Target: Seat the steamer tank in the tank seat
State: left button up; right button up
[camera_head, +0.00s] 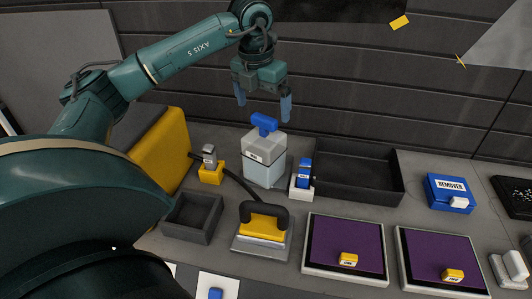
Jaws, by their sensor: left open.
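The steamer tank (264,168) looks to be the pale, translucent box with a grey top and a blue grip (264,122). It stands upright on the bench behind the black-handled steam head. My left gripper (264,109) is open and empty, its two blue fingers spread above the tank on either side of the blue grip. It does not appear to hold the grip. A yellow steamer body (166,150) stands to the left, partly hidden by my left arm. I cannot make out the tank seat. My right gripper is not in view.
The yellow steam head (262,224) with its hose lies in front of the tank. A small blue-and-white bottle (304,175) stands close at its right. An empty dark tray (360,170) lies further right, two purple pads (345,240) in front. A small dark bin (192,217) stands left.

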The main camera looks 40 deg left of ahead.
aim_at(264, 118)
pick_arm(q)
jog(key=f, duration=0.3)
jog(key=shift+w+f, duration=0.1)
jog(key=shift+w, duration=0.2)
jog(key=shift+f+b, duration=0.4)
jog(key=shift+f, duration=0.2)
jog(key=f+b, duration=0.1)
jog(key=f, duration=0.1)
jog(key=f+b, duration=0.1)
jog(key=b, duration=0.1)
jog(key=shift+w+a+f, duration=0.15)
jog(key=shift+w+f, duration=0.05)
jog(key=shift+f, duration=0.2)
jog(key=shift+w+f, duration=0.1)
jog(key=shift+f, duration=0.15)
jog(key=shift+r, duration=0.15)
jog(key=c, duration=1.8)
jog(key=shift+r, duration=0.15)
jog(key=shift+c, duration=0.2)
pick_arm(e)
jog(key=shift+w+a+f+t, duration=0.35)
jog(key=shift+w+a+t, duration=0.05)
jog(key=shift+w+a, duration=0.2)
